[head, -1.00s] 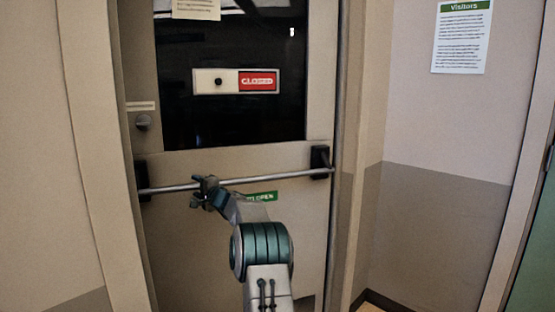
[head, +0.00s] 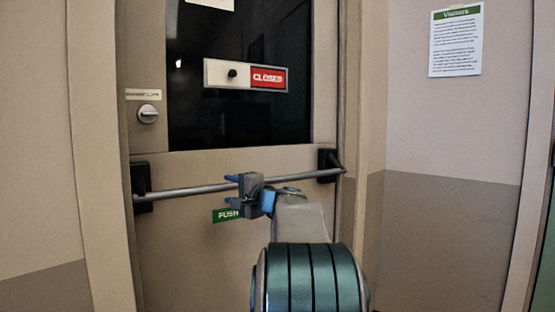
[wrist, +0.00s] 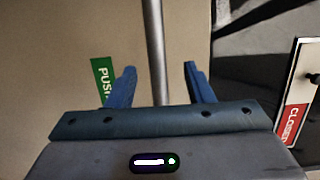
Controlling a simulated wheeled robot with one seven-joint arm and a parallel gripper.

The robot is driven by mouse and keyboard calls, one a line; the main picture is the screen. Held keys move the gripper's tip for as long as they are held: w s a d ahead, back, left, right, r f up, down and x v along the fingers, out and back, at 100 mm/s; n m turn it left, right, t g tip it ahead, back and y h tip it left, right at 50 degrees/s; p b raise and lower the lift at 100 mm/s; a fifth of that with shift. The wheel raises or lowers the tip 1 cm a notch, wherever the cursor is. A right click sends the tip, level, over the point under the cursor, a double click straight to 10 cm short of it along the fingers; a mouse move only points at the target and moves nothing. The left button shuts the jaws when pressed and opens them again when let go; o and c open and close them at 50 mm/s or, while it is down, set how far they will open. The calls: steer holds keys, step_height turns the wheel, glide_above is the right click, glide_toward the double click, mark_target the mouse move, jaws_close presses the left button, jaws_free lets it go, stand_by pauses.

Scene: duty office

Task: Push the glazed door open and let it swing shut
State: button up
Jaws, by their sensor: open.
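The glazed door (head: 180,245) fills the middle of the head view, with a dark glass pane (head: 215,120) above and a beige lower panel. It looks shut in its frame, with no gap visible. A grey push bar (head: 185,190) crosses it between two black end brackets. My gripper (head: 236,186) is at the bar, a little right of its middle, with its blue fingers pointing left. In the wrist view the bar (wrist: 156,50) runs between the two open, empty fingers (wrist: 160,85). I cannot tell whether they touch it. A green push label (head: 226,215) is partly hidden by my gripper.
A sliding sign reading CLOSED (head: 245,75) is on the glass. A round lock knob (head: 148,114) is at the door's left. The door frame (head: 97,150) and walls stand close on both sides. A visitors notice (head: 456,42) hangs on the right wall.

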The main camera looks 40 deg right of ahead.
steer(key=s+d+r+b, duration=0.1)
steer(key=s+b, duration=0.3)
steer(key=s, duration=2.2)
steer(key=shift+s+d+r, duration=0.15)
steer(key=shift+s+r, duration=0.25)
steer(key=shift+r, duration=0.3)
steer(key=w+a+n+g+y+p, duration=0.2)
steer(key=w+a+n+g+p, duration=0.15)
steer(key=a+p, duration=0.6)
steer(key=w+a+n+g+y+p, duration=0.2)
steer(key=a+g+p, duration=0.3)
steer(key=a+p, duration=0.45)
steer(key=s+a+r+n+g+h+p, duration=0.3)
steer(key=s+a+n+p, duration=0.7)
steer(key=p, duration=1.1)
steer(key=a+n+g+h, duration=0.1)
steer(key=a+g+h, duration=0.1)
steer(key=g, duration=0.1)
steer(key=shift+s+a+g+p, duration=0.15)
steer(key=shift+s+g+p, duration=0.1)
steer(key=shift+g+p, duration=0.15)
